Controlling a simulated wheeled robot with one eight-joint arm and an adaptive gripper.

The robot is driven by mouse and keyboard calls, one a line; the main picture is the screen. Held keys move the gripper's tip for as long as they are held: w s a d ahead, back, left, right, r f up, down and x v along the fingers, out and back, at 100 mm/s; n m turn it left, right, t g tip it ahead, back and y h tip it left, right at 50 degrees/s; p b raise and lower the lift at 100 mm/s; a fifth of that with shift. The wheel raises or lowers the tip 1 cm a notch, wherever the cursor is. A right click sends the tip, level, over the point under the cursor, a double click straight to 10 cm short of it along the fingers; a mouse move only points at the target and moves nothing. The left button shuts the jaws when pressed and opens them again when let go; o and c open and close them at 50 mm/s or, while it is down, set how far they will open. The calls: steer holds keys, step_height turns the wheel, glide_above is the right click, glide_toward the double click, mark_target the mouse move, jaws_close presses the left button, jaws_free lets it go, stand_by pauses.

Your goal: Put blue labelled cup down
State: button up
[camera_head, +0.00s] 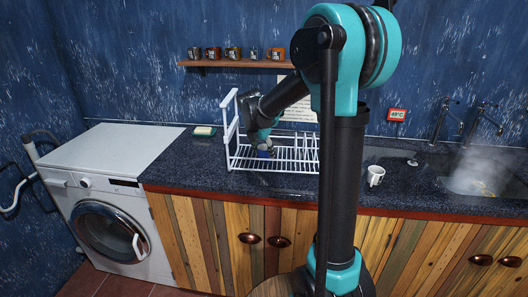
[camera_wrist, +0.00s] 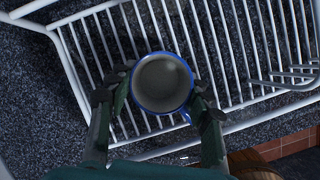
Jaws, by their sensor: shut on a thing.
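The blue cup (camera_wrist: 162,83) shows from above in the wrist view, with a blue rim, a grey inside that looks empty, and a handle towards the lower right. My gripper (camera_wrist: 160,92) is shut on it, one finger on each side. In the head view the cup (camera_head: 264,154) is a small blue patch under my gripper (camera_head: 263,145), over the white dish rack (camera_head: 290,166). The cup is over the rack's bars; I cannot tell whether it touches them. Its label is not visible.
A white mug (camera_head: 375,176) stands on the dark counter (camera_head: 215,176) right of my arm. A steaming sink (camera_head: 480,180) is at the right. A soap dish (camera_head: 204,131) lies left of the rack. Several mugs stand on a wall shelf (camera_head: 235,63). A washing machine (camera_head: 110,200) is at the left.

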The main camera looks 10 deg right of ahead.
steer(key=shift+f, duration=0.15)
steer(key=o, duration=1.2)
steer(key=shift+o, duration=0.2)
steer(key=v, duration=1.2)
steer(key=shift+r, duration=0.2)
steer(key=shift+w, duration=0.1)
